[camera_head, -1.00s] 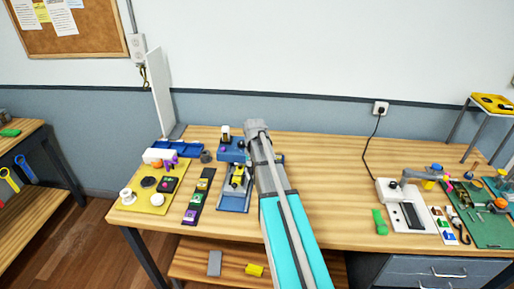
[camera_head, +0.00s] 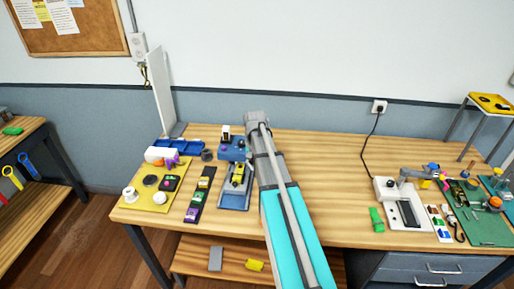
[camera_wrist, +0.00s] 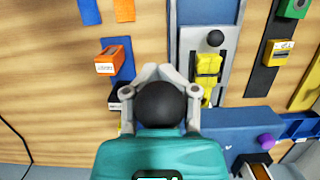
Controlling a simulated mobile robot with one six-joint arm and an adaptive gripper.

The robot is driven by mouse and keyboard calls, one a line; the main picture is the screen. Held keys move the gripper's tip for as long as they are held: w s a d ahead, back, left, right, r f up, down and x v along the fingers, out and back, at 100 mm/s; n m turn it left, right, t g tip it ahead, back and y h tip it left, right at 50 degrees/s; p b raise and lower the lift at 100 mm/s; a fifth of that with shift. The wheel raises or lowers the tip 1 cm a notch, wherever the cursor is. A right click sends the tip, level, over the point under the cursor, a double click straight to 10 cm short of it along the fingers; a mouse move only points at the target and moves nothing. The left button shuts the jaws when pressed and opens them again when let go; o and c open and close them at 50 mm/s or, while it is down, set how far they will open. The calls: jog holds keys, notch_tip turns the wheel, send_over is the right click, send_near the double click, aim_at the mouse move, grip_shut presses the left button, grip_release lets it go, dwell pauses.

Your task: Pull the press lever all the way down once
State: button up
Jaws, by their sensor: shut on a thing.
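The press (camera_head: 234,201) stands on the bench left of my arm, with a blue base and a yellow part (camera_head: 237,174) on it. In the wrist view the yellow part (camera_wrist: 208,75) lies on the grey press frame (camera_wrist: 225,62), just right of my gripper. My gripper (camera_wrist: 160,92) is shut around a large black ball knob (camera_wrist: 160,105), which looks like the press lever's knob. The lever's rod is hidden behind the knob and gripper. A smaller black ball (camera_wrist: 215,38) sits on the press beyond.
A dark strip with coloured blocks (camera_head: 197,202) and a yellow board (camera_head: 150,195) lie left of the press. A blue tray (camera_head: 180,147) stands behind them. The bench right of my arm is clear up to a white device (camera_head: 391,188).

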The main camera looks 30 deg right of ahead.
jog(key=shift+w+d+r+p, duration=0.2)
jog(key=shift+r+p, duration=0.3)
jog(key=shift+r, duration=0.2)
grip_shut()
jog(key=o, duration=1.1)
grip_release()
jog(key=shift+c, duration=0.2)
jog(key=shift+p+v, duration=3.35)
jog(key=shift+v, duration=0.15)
